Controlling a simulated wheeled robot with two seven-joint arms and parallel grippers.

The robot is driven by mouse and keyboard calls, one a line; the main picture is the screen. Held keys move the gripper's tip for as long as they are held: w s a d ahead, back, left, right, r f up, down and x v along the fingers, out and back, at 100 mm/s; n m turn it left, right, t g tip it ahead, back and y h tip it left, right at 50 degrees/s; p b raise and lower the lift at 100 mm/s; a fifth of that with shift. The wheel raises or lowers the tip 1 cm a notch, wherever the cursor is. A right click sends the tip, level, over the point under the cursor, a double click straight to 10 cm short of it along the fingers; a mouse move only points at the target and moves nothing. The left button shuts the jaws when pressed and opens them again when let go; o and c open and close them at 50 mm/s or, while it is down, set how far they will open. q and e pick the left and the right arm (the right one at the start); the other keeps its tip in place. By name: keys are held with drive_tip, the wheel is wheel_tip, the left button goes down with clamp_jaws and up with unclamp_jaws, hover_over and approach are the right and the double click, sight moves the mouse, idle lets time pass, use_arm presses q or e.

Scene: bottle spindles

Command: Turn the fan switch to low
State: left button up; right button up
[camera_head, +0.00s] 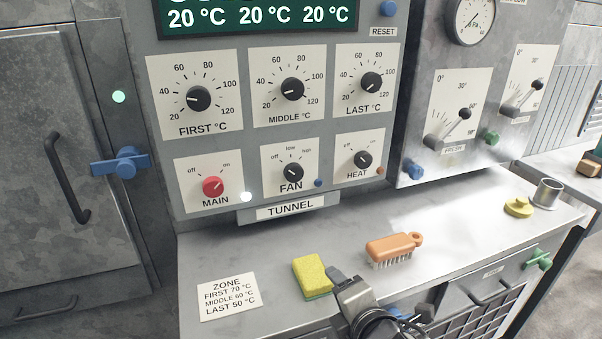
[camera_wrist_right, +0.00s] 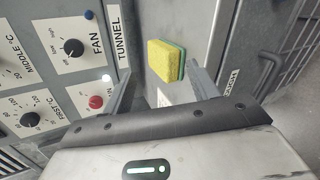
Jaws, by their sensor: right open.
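The fan switch (camera_head: 293,172) is a small black knob on a white plate marked off, low and a third position, above the word FAN. Its pointer seems to face up-left toward off, though it is small. The fan switch also shows in the right wrist view (camera_wrist_right: 73,47), at the upper left, turned sideways. My right gripper (camera_head: 380,299) is low in the head view, over the counter front, below and right of the switch and well apart from it. In the right wrist view its fingers (camera_wrist_right: 160,84) are spread and empty. My left gripper is not in view.
The red MAIN knob (camera_head: 213,187) is left of the fan switch and the HEAT knob (camera_head: 363,159) right. The TUNNEL plate (camera_head: 291,207) juts out below. A yellow sponge (camera_head: 311,274) and orange brush (camera_head: 393,249) lie on the counter (camera_head: 240,250).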

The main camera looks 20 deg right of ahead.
drive_tip(key=w+r+n+t, duration=0.35)
drive_tip(key=r+n, duration=0.25)
drive_tip(key=n, duration=0.2)
drive_tip(key=n+t+y, duration=0.1)
drive_tip(key=n+t, duration=0.1)
drive_tip(key=n, duration=0.6)
approach(295, 175)
drive_tip(key=shift+g, duration=0.25)
drive_tip(key=w, duration=0.9)
drive_tip(key=shift+w+a+r, duration=0.1)
drive_tip(key=shift+w+r, duration=0.05)
drive_tip(key=shift+r, duration=0.1)
drive_tip(key=c, duration=1)
